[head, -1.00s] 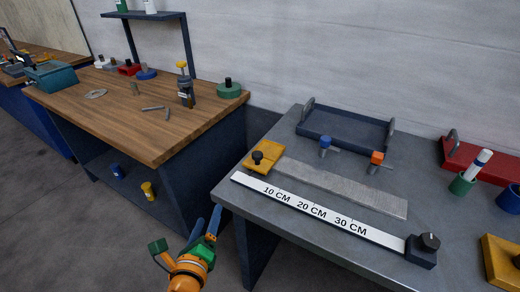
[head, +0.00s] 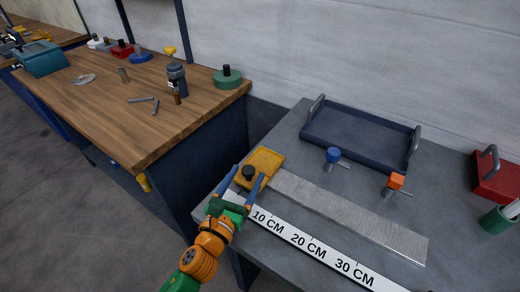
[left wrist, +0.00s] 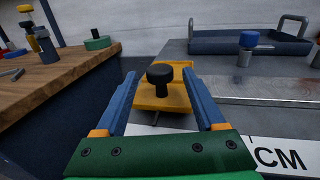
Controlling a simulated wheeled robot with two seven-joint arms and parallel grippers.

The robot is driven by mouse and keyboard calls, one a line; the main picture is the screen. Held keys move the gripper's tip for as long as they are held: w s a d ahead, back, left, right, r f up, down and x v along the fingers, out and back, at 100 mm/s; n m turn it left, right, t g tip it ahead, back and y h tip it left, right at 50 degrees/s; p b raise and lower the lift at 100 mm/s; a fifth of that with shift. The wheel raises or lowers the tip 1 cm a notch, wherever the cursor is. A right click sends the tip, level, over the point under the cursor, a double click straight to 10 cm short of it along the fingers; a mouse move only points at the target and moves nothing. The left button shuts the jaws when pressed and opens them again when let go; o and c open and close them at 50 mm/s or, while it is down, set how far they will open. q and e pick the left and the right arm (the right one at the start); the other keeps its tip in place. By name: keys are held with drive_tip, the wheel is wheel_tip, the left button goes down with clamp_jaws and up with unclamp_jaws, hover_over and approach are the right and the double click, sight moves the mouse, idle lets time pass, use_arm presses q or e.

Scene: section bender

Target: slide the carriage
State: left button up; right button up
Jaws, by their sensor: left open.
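The carriage is a yellow block (head: 264,161) with a black knob (head: 248,172), at the left end of a flat grey metal rail (head: 350,214) on the grey table. My left gripper (head: 251,180) is open, its two blue fingers on either side of the knob in the head view. In the left wrist view the knob (left wrist: 160,75) stands between and beyond the fingertips, with the yellow carriage (left wrist: 170,97) under it. I cannot tell whether the fingers touch it. My right gripper is not in view.
A white scale (head: 300,240) marked 10, 20 and 30 CM runs along the rail's near side. A dark tray (head: 355,137), a blue-topped clamp (head: 333,156) and an orange-topped clamp (head: 394,184) stand behind the rail. A wooden workbench (head: 110,120) is at left.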

sight(251, 166)
use_arm(q)
drive_tip(key=x, duration=0.5)
drive_tip(key=shift+w+d+r, duration=0.15)
drive_tip(key=shift+w+d, duration=0.05)
drive_tip(key=shift+w, duration=0.15)
drive_tip(key=shift+s, duration=0.1)
drive_tip(key=shift+c, duration=0.8)
drive_tip(key=shift+r, duration=0.1)
clamp_jaws()
